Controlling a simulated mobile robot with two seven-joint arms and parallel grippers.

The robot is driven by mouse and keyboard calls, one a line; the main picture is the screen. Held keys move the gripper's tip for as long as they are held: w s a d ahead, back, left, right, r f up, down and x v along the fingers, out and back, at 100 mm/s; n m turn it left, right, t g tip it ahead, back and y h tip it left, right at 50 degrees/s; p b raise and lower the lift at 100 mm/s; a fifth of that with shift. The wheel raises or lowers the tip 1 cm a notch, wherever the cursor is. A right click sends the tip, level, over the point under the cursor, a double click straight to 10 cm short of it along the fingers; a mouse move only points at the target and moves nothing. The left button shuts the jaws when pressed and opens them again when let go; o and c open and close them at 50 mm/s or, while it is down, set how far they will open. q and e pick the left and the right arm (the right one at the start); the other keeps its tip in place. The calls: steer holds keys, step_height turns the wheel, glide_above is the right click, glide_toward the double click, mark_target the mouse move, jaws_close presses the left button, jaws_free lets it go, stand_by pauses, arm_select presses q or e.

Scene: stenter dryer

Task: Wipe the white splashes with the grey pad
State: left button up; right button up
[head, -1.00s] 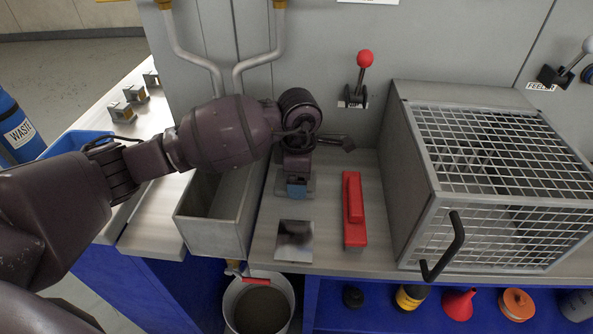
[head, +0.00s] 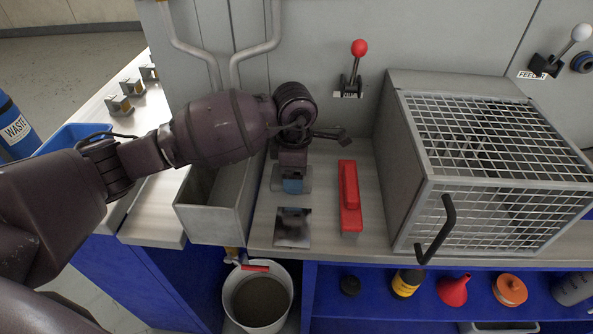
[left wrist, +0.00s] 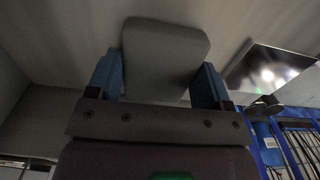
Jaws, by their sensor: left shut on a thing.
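My left gripper (head: 292,186) reaches over the bench from the left, just behind a shiny metal plate (head: 293,228). In the left wrist view the gripper (left wrist: 158,85) has its two blue fingers shut on the grey pad (left wrist: 165,52). In the head view the fingers and wrist mostly cover the pad (head: 277,180), and its edges show at the sides. The pad is low over the bench top; whether it touches is unclear. The plate also shows in the left wrist view (left wrist: 268,72). I cannot make out distinct white splashes. My right gripper is out of view.
A red-handled block (head: 350,200) lies right of the plate. A metal trough (head: 212,218) is at left, and a wire-mesh cage (head: 495,175) with a black handle stands at right. A red-knobbed lever (head: 355,70) is behind. A bucket (head: 262,300) sits below.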

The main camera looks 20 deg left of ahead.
arm_select(q)
step_height(320, 180, up, 2)
steer(key=shift+r, duration=0.2)
steer(key=shift+w+a+r+p, duration=0.1)
steer(key=shift+w+r+p, duration=0.05)
steer(key=shift+r+p, duration=0.45)
steer(key=shift+r, duration=0.4)
steer(key=shift+r+p, duration=0.75)
steer(key=shift+r, duration=1.05)
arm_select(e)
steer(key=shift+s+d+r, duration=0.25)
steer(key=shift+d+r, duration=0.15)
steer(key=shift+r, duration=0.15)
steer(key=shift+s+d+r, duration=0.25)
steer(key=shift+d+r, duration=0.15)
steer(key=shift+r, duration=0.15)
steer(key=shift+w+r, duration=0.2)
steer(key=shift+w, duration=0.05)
